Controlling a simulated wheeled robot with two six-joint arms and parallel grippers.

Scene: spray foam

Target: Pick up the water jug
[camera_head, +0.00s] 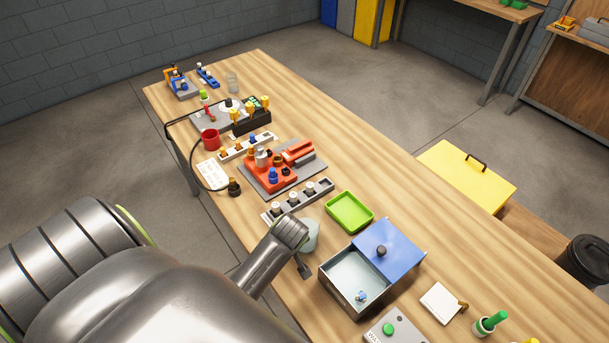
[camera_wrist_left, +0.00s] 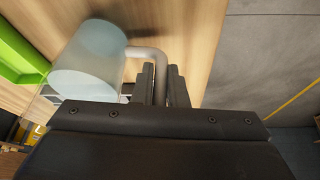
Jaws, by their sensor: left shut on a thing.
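The water jug (camera_head: 312,236) is pale, translucent blue and stands out from the wooden table near its left edge, partly hidden by my left arm. In the left wrist view the jug (camera_wrist_left: 88,62) shows its round body and a grey bent handle (camera_wrist_left: 158,62). My left gripper (camera_wrist_left: 161,82) has its two dark fingers on either side of the handle and is shut on it. In the head view the left gripper (camera_head: 304,266) is a small dark shape beside the jug. I cannot tell whether the jug touches the table. My right gripper is not in view.
A green tray (camera_head: 349,212) lies just right of the jug. A metal box (camera_head: 346,297) with a blue lid (camera_head: 392,246) stands in front of it. Bare table lies right of the green tray.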

